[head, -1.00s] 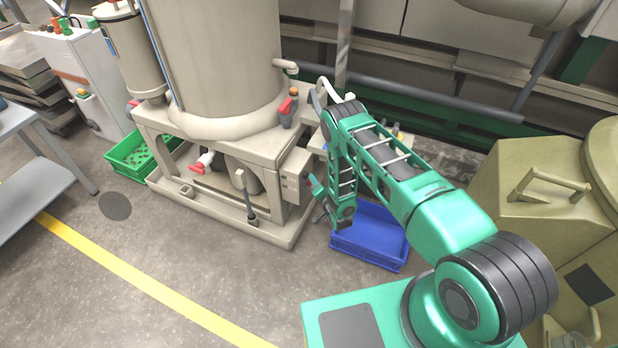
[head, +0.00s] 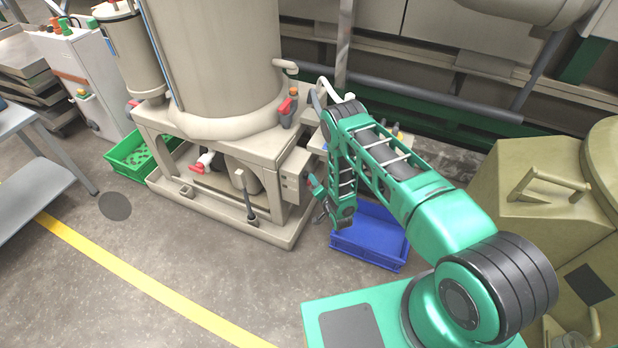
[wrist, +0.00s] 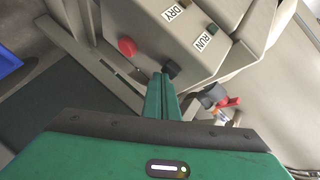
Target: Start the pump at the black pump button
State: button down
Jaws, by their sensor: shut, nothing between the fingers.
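The black pump button (wrist: 173,69) sits on the face of a beige control box (wrist: 160,42) in the wrist view. My gripper (wrist: 162,78) is shut and empty. Its green fingertips are right beside the black button, overlapping its lower left edge in the picture; I cannot tell whether they touch it. In the head view the control box (head: 294,184) is on the right side of the machine stand, and my gripper (head: 313,184) is up against its right side. The buttons are hidden there.
A red button (wrist: 127,46) is on the same box, left of the black one, near labels reading DRY (wrist: 173,12) and RUN (wrist: 205,41). A red-handled valve (wrist: 228,102) is to the right. A blue crate (head: 370,245) stands on the floor below my wrist.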

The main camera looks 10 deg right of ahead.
jog(key=shift+a, duration=0.1)
dwell(0.6)
jog(key=shift+w+a+r, duration=0.1)
jog(key=shift+w+a, duration=0.2)
jog(key=shift+w, duration=0.05)
jog(key=shift+s+d, duration=0.3)
dwell(0.3)
jog(key=s+d, duration=0.3)
jog(key=d, duration=0.2)
jog(key=shift+s, duration=0.25)
dwell(0.3)
dwell(0.7)
